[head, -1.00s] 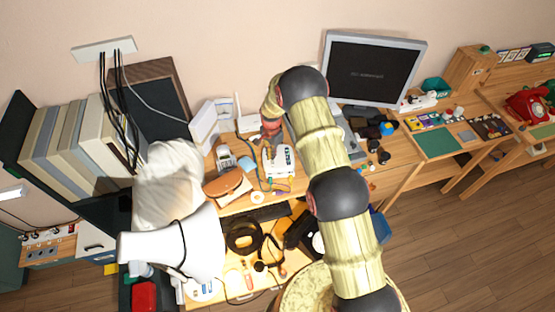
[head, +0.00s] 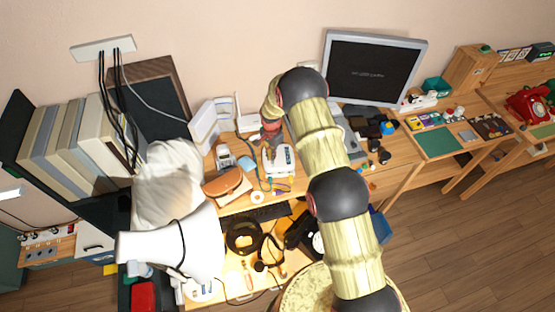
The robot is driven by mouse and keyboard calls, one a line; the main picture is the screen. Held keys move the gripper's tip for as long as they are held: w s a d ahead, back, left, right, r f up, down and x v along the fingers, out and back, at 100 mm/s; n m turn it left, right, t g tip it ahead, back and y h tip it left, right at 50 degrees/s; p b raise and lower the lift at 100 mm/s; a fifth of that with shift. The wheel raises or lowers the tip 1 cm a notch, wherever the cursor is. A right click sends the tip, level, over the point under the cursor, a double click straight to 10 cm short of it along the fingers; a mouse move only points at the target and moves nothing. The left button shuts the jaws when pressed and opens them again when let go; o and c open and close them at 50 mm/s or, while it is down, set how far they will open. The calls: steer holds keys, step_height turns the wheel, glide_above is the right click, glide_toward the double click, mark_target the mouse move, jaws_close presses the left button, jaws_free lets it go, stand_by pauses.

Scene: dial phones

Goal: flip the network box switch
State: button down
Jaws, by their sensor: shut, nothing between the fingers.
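A small white box (head: 284,164), which looks like the network box, sits on the desk below the monitor. Colored cables lie beside its left and front sides. My gripper (head: 272,146) is shut and empty, pointing down at the back left part of this box. The fingertips are small here, and I cannot tell whether they touch it. The switch itself is too small or hidden to make out, so its position cannot be told.
A monitor (head: 371,68) with small text stands behind my arm. A white device with an antenna (head: 247,112), a handset (head: 224,158) and a brown pouch (head: 226,184) are left of the box.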

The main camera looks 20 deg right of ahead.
steer(key=shift+f+b, duration=0.5)
steer(key=shift+f, duration=0.2)
stand_by(0.3)
steer(key=shift+r+p, duration=1.1)
steer(key=shift+r, duration=2.45)
